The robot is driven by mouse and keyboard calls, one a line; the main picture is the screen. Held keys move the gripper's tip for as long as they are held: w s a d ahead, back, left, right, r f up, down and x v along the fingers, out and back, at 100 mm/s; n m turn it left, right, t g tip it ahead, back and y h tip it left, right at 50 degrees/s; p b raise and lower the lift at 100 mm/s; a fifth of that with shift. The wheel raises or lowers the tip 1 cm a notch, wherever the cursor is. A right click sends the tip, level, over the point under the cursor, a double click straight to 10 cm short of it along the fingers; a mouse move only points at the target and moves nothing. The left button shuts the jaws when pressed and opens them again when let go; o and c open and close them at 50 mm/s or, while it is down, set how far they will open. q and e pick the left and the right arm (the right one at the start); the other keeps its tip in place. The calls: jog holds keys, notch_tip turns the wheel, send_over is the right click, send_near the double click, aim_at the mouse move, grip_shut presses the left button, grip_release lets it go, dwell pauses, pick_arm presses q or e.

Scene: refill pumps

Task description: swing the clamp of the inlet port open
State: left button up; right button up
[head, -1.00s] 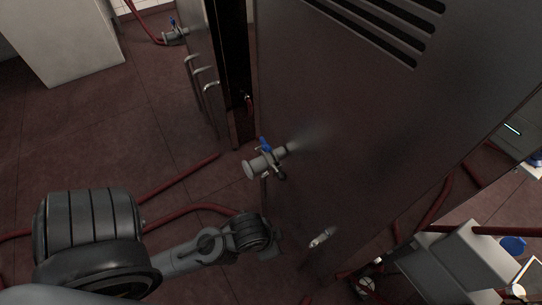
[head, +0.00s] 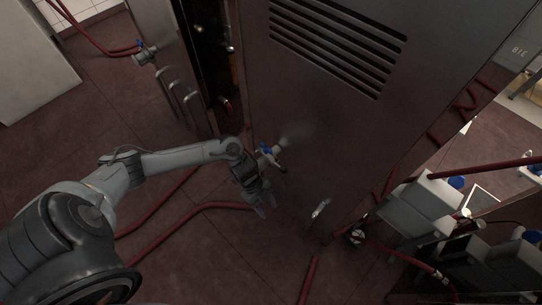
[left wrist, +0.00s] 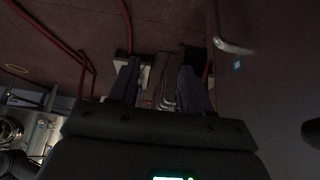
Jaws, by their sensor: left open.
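The inlet port (head: 277,149) sticks out of the dark metal cabinet in the head view. It has a blue handle (head: 267,150). My left wrist covers the port's outer end, so I cannot make out the clamp or whether it is open. My left gripper (head: 265,206) is just below the port, with its fingers pointing down and a little right. In the left wrist view the left gripper (left wrist: 160,80) has its two dark fingers apart, with nothing held between them. My right gripper is in neither view.
The dark cabinet (head: 330,130) stands close to the right of my left gripper. A small metal handle (head: 320,209) is lower on its face. Red hoses (head: 180,218) lie on the floor. Grey boxes (head: 420,205) stand at lower right. Open floor is at left.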

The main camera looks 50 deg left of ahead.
pick_arm(q)
jog(key=w+a+r+t+y+p, duration=0.1)
jog(key=w+a+r+y+p, duration=0.15)
jog(key=w+a+r, duration=0.5)
jog(key=t+p, duration=0.1)
jog(key=p, duration=0.1)
send_near(283, 168)
jog(key=shift+s+a+r+h, duration=0.3)
jog(key=shift+a+r, duration=0.1)
jog(key=shift+a, duration=0.1)
jog(key=shift+w+d+f, duration=0.15)
jog(key=shift+w, duration=0.05)
jog(key=b+x, duration=0.3)
jog(key=x, duration=0.7)
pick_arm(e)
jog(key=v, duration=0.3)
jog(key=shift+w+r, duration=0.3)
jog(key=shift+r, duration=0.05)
pick_arm(q)
jog(key=shift+c, duration=0.3)
grip_shut()
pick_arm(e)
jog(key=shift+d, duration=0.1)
